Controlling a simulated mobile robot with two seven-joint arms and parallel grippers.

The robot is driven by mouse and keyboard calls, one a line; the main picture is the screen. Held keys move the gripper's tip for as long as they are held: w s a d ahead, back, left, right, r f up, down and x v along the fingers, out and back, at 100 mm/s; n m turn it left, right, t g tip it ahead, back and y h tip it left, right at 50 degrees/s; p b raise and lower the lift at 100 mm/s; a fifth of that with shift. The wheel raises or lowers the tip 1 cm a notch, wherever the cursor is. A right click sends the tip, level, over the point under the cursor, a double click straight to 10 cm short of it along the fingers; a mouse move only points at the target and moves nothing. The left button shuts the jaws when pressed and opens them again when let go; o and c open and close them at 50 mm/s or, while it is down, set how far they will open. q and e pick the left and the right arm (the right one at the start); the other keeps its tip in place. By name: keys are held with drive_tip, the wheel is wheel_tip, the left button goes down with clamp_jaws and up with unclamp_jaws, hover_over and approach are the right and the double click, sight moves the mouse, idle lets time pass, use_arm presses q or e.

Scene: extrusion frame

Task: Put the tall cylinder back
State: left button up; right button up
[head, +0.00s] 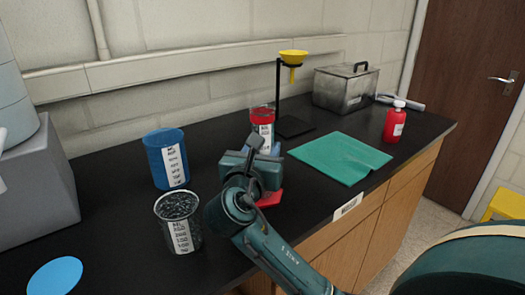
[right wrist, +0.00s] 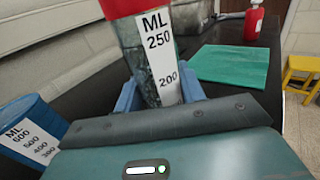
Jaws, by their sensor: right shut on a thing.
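The tall cylinder (head: 263,118) has a red upper part, a clear speckled body and a white scale label. In the right wrist view the cylinder (right wrist: 160,50) stands between the blue fingers of my right gripper (right wrist: 160,92), its label showing 250 and 200. My right gripper (head: 264,149) is shut on it above the black bench. The arm hides the cylinder's lower end in the head view, so I cannot tell whether it touches the bench. My left gripper is not in view.
A blue beaker (head: 160,160) and a speckled clear beaker (head: 172,232) stand left of my right arm. A blue disc (head: 55,276) lies front left. A funnel stand (head: 279,95), metal box (head: 345,88) and red bottle (head: 394,122) stand behind or right of a green cloth (head: 340,157).

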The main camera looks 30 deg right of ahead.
drive_tip(key=o, duration=1.3)
drive_tip(key=shift+f, duration=0.1)
drive_tip(key=shift+s+a, duration=0.15)
drive_tip(key=shift+a, duration=0.05)
drive_tip(key=v, duration=1.1)
drive_tip(key=shift+s+a, duration=0.15)
drive_tip(key=shift+s, duration=0.05)
